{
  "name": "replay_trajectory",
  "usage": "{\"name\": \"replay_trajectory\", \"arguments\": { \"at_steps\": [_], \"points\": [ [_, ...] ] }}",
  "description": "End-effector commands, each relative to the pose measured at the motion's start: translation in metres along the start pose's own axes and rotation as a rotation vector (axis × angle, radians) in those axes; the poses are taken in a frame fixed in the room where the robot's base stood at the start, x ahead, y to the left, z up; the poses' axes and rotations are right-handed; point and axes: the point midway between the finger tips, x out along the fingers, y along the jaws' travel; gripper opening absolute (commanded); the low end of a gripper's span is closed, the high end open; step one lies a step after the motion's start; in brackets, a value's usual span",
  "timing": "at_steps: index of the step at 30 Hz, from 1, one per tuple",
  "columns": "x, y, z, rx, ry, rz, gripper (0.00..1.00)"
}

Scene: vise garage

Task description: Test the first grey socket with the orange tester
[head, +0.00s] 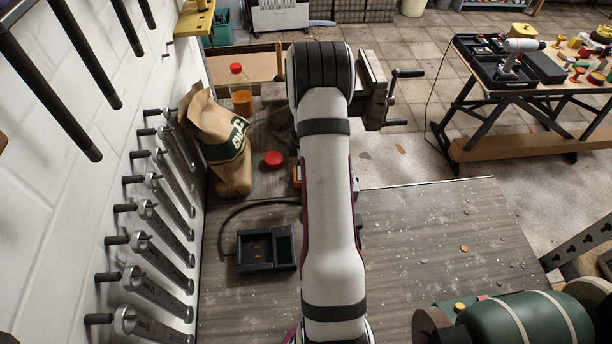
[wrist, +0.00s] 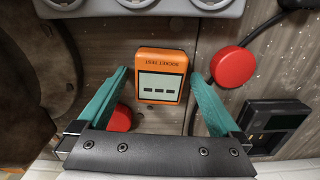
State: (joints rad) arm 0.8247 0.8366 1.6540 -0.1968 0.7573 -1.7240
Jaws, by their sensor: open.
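The orange tester (wrist: 161,62) lies on the wooden bench, marked "SOCKET TEST", with dashes on its pale screen. In the head view only an orange edge of it (head: 297,176) shows beside my arm. My gripper (wrist: 159,78) is open, with one teal finger on each side of the tester and a small gap visible at both sides. A grey socket strip (wrist: 174,8) with round sockets is cut off by the top edge of the wrist view, just beyond the tester. Which socket counts as first cannot be told.
A paper bag (head: 216,135) and bottle (head: 240,92) stand behind.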

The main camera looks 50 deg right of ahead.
Motion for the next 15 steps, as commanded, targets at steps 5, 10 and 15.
{"name": "replay_trajectory", "arguments": {
  "at_steps": [5, 10, 15],
  "points": [
    [0.0059, 0.0002, 0.0, 0.0, 0.0, 0.001, 1.0],
    [0.0056, 0.0003, 0.0, 0.0, 0.0, 0.001, 1.0],
    [0.0054, 0.0003, 0.0, 0.0, 0.0, 0.001, 0.8]
  ]
}}
